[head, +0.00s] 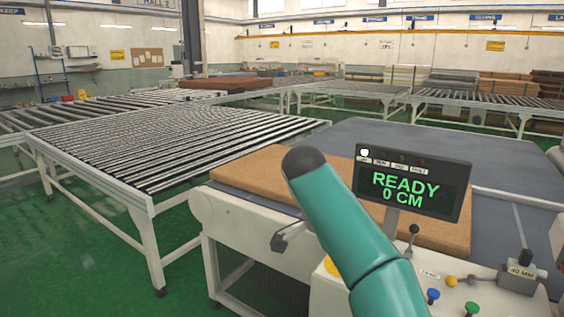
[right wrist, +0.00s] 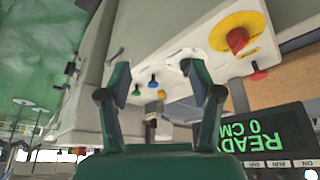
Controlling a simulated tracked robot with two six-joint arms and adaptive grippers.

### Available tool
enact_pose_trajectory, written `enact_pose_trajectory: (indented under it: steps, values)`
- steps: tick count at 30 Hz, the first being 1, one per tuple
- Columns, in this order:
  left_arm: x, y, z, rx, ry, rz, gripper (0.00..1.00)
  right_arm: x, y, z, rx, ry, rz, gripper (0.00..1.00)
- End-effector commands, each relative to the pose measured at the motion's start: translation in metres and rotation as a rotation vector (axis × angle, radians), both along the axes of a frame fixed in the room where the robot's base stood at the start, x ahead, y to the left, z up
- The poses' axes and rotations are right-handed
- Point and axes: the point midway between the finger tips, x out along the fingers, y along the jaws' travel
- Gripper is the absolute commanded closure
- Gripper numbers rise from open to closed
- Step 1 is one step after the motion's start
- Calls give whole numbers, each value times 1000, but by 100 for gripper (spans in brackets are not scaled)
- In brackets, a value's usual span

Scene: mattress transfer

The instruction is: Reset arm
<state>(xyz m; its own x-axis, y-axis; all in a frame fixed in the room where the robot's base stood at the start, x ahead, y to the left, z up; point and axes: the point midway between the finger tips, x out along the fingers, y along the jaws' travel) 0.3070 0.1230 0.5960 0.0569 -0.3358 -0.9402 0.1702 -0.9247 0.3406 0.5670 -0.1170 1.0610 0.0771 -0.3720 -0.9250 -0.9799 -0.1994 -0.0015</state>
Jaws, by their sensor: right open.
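My right gripper (right wrist: 154,70) is open and empty in the right wrist view, its two fingers spread in front of a pale machine panel. It touches nothing that I can see. In the head view a teal link of my arm (head: 358,235) rises in front of the machine, its dark rounded end over the brown slab (head: 255,170). No gripper shows in the head view, and my left gripper is not in view.
A display (head: 412,188) reads "READY 0 CM" beside my arm. Levers and a blue button (head: 432,295) stand on the panel. A red knob (right wrist: 237,38) on a yellow disc shows in the wrist view. A roller table (head: 150,205) stands left; green floor is free before it.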

Motion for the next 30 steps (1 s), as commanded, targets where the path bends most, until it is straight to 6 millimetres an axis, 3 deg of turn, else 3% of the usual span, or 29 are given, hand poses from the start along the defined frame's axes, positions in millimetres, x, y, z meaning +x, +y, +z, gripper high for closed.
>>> enact_pose_trajectory:
  steps: [11, 14, 19, 23, 27, 30]
  values:
    - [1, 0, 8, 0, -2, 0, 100, 38, 6, -81, 35, 102, 313, 36]
    - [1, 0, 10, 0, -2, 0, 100, 44, 7, -112, 62, 134, 416, 36]
    - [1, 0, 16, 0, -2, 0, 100, 44, 11, -184, 148, 199, 632, 36]
    - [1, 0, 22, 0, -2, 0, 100, 23, 15, -260, 269, 237, 831, 36]
    - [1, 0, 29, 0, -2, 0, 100, -23, 20, -331, 414, 228, 1004, 36]
    - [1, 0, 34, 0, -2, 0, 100, -67, 21, -370, 503, 194, 1089, 36]
